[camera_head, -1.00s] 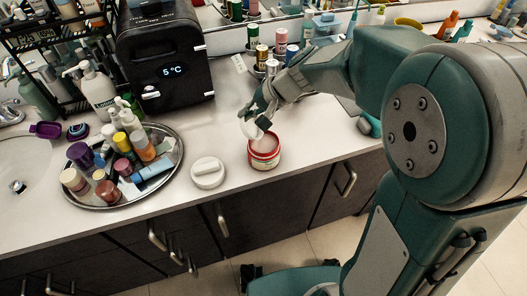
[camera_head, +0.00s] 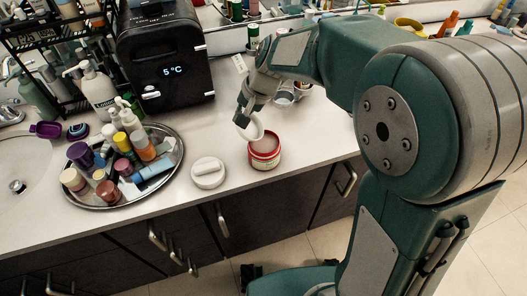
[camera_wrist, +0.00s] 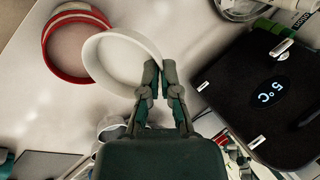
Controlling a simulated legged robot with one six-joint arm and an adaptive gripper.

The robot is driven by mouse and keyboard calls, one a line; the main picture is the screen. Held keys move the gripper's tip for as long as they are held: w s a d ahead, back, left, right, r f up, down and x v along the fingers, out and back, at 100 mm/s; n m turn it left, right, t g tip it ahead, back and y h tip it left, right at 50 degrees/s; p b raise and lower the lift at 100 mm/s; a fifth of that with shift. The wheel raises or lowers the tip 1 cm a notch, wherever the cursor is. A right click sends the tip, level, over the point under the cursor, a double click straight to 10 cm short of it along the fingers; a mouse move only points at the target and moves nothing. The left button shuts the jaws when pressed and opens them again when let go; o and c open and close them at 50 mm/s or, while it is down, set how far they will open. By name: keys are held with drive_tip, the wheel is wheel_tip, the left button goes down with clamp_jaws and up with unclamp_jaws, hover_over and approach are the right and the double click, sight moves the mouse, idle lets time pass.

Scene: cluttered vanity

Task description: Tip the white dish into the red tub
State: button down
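The white dish (camera_head: 251,130) is in my gripper (camera_head: 244,119), tilted, beside and above the far-left rim of the red tub (camera_head: 265,153). The tub stands upright and open on the white counter, with a pale inside. In the wrist view the fingertips (camera_wrist: 157,74) are shut on the rim of the dish (camera_wrist: 94,60), which shows as a white ring. The dish overlaps the edge of the red tub (camera_wrist: 51,58) there. Whether the dish holds anything is not clear.
A white round lid (camera_head: 208,173) lies left of the tub. A round metal tray (camera_head: 172,178) of bottles and jars is further left. A black box reading 5 °C (camera_head: 165,60) stands behind. Cups (camera_head: 284,94) stand behind the tub. The counter's front edge is close.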

drive_tip(key=f+h, duration=0.1)
drive_tip(key=a+f+h, duration=0.1)
drive_tip(key=h, duration=0.1)
drive_tip(key=shift+w+a+f+g+h, duration=0.1)
drive_tip(key=shift+w+a+g+h, duration=0.1)
drive_tip(key=shift+g+h, duration=0.15)
drive_tip(key=f+h, duration=0.1)
drive_tip(key=f+g+h, duration=0.1)
drive_tip(key=h, duration=0.1)
drive_tip(key=shift+a+f+h, duration=0.2)
drive_tip(key=shift+a+h, duration=0.05)
drive_tip(key=shift+a, duration=0.05)
drive_tip(key=shift+d, duration=0.15)
idle(0.4)
